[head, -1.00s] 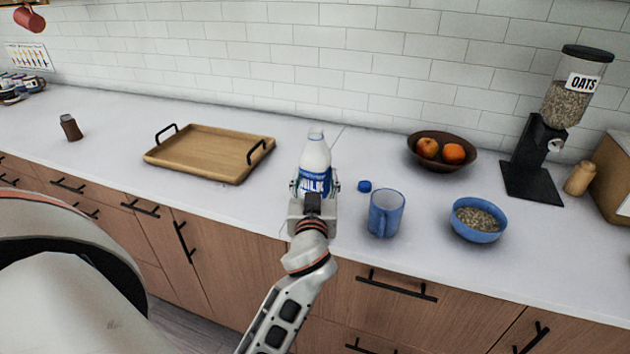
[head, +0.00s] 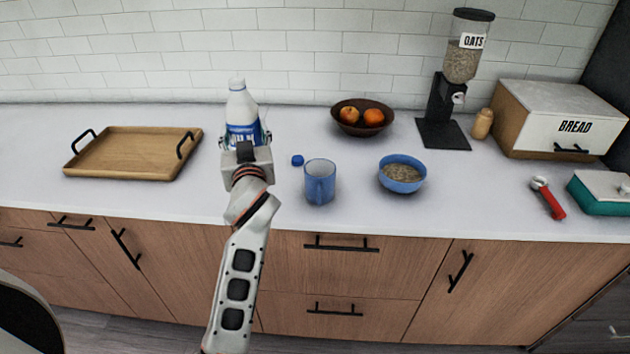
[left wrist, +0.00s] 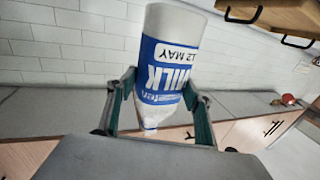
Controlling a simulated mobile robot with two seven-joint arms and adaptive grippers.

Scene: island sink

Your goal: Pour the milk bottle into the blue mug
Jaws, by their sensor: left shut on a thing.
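The milk bottle (head: 242,112), white with a blue label, is upright or nearly so in the head view. My left gripper (head: 243,143) is shut on it from the near side, around the label. The bottle looks raised a little above the counter. In the left wrist view the bottle (left wrist: 172,65) sits between the two fingers (left wrist: 160,105). The blue mug (head: 320,183) stands upright on the counter, to the right of the bottle and nearer the front edge. The inside of the mug's bottom is hidden. My right gripper is out of view.
A blue bowl of oats (head: 402,180) is right of the mug, and a fruit bowl (head: 345,129) is behind. A wooden tray (head: 120,170) lies left. An oats dispenser (head: 446,122) and bread box (head: 515,135) stand right.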

